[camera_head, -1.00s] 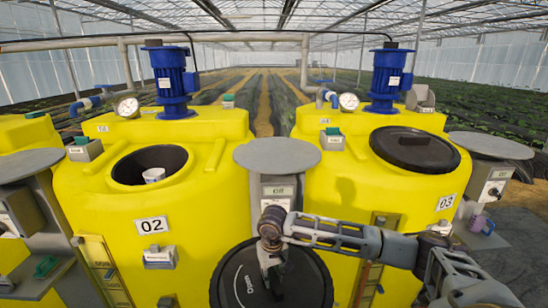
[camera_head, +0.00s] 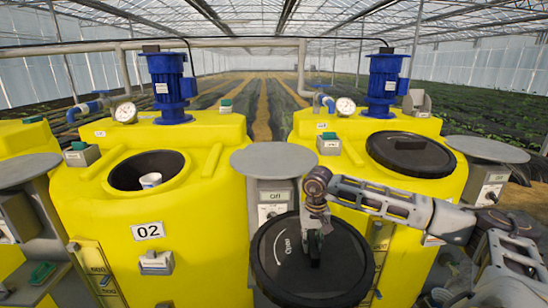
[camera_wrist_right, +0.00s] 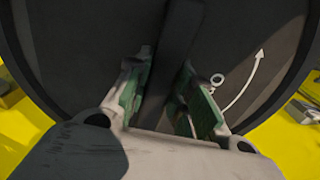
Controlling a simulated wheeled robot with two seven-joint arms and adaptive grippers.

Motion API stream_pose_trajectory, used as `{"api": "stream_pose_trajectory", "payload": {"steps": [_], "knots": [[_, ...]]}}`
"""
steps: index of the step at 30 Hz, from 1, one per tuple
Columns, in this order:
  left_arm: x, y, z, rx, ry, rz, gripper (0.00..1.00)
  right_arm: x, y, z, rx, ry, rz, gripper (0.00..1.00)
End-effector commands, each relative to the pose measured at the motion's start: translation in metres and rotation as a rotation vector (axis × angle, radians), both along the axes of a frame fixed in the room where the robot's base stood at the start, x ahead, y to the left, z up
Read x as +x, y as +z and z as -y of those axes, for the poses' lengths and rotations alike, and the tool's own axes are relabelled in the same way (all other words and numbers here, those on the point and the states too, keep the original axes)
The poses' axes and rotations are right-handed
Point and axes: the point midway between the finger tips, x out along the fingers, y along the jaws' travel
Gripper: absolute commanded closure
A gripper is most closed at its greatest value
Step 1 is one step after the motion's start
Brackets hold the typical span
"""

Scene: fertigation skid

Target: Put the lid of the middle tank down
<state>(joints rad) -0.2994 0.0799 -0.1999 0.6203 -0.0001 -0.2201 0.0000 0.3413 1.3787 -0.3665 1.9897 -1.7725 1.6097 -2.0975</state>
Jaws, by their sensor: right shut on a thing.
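The black round lid (camera_head: 345,268), marked "Open" with a curved arrow, hangs in front of the gap between tank 02 and tank 03, tilted with its top towards me. My right gripper (camera_head: 315,240) is shut on the lid's bar handle; the wrist view shows the handle (camera_wrist_right: 172,45) between the green-padded fingers. Tank 02 (camera_head: 95,215) is yellow, and its round opening (camera_head: 125,176) at the top is uncovered. A white cup-like thing (camera_head: 150,180) shows inside the opening. The lid is apart from that opening, to its lower right. My left gripper is not in view.
Yellow tank 03 (camera_head: 345,140) at right has its black lid (camera_head: 411,154) on. A grey round plate (camera_head: 275,160) over a switch box stands between the tanks. Blue motors (camera_head: 170,85) and a gauge (camera_head: 125,112) rise behind the openings.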

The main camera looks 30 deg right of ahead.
Motion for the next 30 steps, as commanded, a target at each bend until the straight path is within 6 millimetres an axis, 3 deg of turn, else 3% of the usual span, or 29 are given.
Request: {"api": "stream_pose_trajectory", "payload": {"steps": [12, 30], "knots": [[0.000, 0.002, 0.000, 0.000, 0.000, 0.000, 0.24, -0.009, 0.061, 0.030, 0.000, -0.087, 0.000, 1.00], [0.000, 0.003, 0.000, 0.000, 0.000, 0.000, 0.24, -0.013, 0.087, 0.037, -0.002, -0.112, -0.001, 1.00]]}}
